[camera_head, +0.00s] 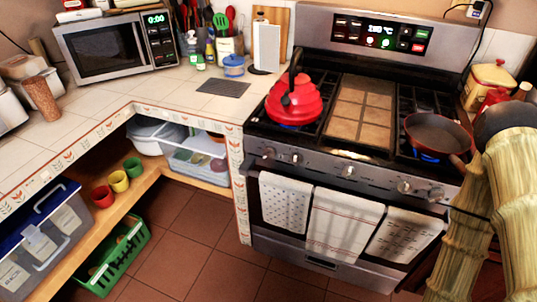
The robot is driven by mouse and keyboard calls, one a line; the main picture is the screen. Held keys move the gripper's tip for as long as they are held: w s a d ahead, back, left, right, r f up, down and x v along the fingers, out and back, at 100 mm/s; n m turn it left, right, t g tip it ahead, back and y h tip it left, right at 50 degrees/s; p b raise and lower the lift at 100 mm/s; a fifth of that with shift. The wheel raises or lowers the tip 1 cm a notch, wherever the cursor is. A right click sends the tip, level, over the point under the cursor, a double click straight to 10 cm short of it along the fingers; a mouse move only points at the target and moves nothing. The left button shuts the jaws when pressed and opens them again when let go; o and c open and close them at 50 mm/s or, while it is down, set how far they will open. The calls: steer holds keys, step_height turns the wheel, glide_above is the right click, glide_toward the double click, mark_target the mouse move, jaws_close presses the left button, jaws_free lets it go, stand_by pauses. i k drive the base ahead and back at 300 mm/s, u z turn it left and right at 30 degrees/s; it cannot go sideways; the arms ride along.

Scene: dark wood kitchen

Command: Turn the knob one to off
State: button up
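The stove (370,165) stands at the centre right, with a row of several silver knobs along its front panel. The leftmost knob (269,153) and its neighbour (296,158) sit below the red kettle (293,103). A middle knob (349,171) and two right-hand knobs (404,186) (435,194) are also visible. No label shows which is knob one. Blue flame shows under the kettle and under the red-rimmed pan (436,134). My arm, yellowish and jointed, fills the right edge beside the pan handle. My gripper is not visible.
Towels (345,222) hang from the oven handle below the knobs. The pan handle sticks out over the front right edge. A tiled counter (185,95) with a microwave (105,50) adjoins the stove at left. The floor (205,250) before the stove looks clear.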

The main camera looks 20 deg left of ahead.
mark_target(270, 152)
steer(key=z, duration=1.65)
steer(key=k, duration=1.2)
steer(key=u, duration=1.7)
steer(key=i, duration=0.5)
steer(key=z, duration=0.05)
